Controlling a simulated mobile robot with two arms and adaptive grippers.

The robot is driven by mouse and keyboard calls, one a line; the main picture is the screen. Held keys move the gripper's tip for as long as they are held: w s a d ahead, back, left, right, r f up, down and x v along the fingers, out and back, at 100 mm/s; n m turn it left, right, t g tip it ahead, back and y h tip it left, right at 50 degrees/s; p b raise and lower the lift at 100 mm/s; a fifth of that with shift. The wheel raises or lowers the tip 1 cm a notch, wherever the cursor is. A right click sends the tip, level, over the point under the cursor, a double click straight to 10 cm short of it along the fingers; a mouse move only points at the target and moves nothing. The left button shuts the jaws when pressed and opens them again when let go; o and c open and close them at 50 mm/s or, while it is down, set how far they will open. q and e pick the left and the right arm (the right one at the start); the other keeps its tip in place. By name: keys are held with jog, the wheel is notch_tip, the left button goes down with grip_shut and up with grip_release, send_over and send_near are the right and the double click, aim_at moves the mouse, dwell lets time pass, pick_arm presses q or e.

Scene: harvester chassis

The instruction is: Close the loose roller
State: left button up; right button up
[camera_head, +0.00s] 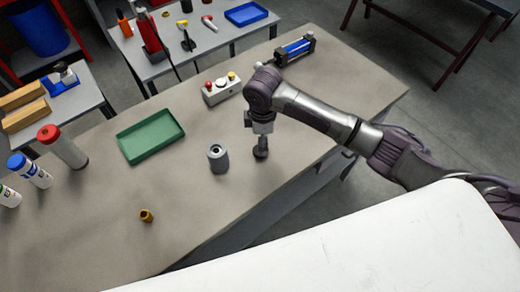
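A grey hollow cylinder (218,159), which looks like the roller, stands upright on the workbench with a dark hole in its top. My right gripper (261,130) points down just to the right of the cylinder, apart from it. It appears shut on a dark stemmed part (261,149) with a wider lower end, upright close to the bench top. I cannot tell if that part touches the bench. The fingers are small and partly hidden. My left gripper is not in view.
On the workbench (110,240) are a green tray (151,137), a brass fitting (146,215), a button box (222,90), a blue cylinder with black ends (294,50) and several capped bottles at left. The bench is clear in front of the grey cylinder.

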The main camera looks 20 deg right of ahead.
jog(key=shift+f, duration=0.6)
jog(key=shift+w+a+f+p, duration=0.15)
jog(key=shift+f+p, duration=0.25)
jog(key=shift+f, duration=0.9)
jog(key=shift+w+a+f+p, duration=0.1)
jog(key=shift+w+f+p, duration=0.2)
jog(key=shift+f, duration=1)
jog(key=shift+s, duration=0.1)
jog(key=c, duration=0.9)
